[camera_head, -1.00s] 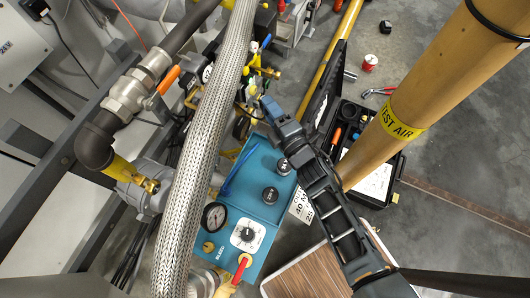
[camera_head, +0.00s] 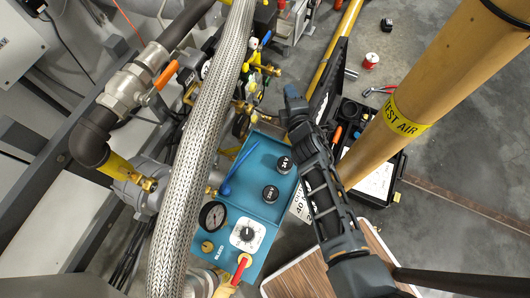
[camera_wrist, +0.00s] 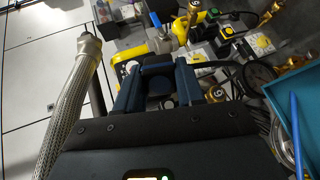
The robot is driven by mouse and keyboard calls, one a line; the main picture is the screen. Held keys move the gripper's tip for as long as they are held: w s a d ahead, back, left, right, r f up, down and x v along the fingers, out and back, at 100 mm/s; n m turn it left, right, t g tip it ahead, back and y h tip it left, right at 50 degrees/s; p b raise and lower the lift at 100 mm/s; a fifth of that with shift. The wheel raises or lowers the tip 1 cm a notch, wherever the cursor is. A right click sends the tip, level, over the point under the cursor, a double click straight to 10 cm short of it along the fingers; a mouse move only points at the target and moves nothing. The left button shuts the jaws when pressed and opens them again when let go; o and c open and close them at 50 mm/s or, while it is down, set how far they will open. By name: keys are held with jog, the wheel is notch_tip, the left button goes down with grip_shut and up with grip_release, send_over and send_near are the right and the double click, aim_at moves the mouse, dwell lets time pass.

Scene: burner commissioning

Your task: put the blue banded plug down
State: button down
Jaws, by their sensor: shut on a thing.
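My gripper (camera_head: 291,95) is in the air beyond the far end of the teal panel box, left of the open black case. No blue banded plug shows clearly elsewhere.
A braided hose (camera_head: 197,160) runs down left of the box. A thick yellow TEST AIR pipe (camera_head: 445,85) rises at the right. The open black case (camera_head: 391,165) lies on the floor behind it. Brass and yellow valves (camera_head: 255,85) stand near my gripper. A wood-topped surface (camera_head: 325,276) is in front.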

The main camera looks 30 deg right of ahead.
jog(key=s+d+f+m+g+y+b, duration=0.2)
jog(key=s+d+f+m+g+b, duration=0.15)
jog(key=f+m+g, duration=0.7)
jog(key=s+a+r+m+g+y+b, duration=0.1)
jog(key=s+a+r+m+g+y, duration=0.2)
jog(key=a+r+m, duration=0.15)
jog(key=shift+m, duration=0.4)
jog(key=w+a+f, duration=0.2)
jog(key=a, duration=0.1)
jog(key=w+a+f+b, duration=0.1)
jog(key=w+a+f, duration=0.1)
jog(key=a+f, duration=0.1)
jog(key=w+a+f+b, duration=0.1)
jog(key=w+a+f, duration=0.1)
jog(key=a, duration=0.1)
jog(key=shift+a+f, duration=0.15)
jog(key=shift+f+b, duration=0.4)
jog(key=shift+f, duration=1.5)
jog(key=shift+f, duration=0.1)
jog(key=c, duration=0.7)
grip_release()
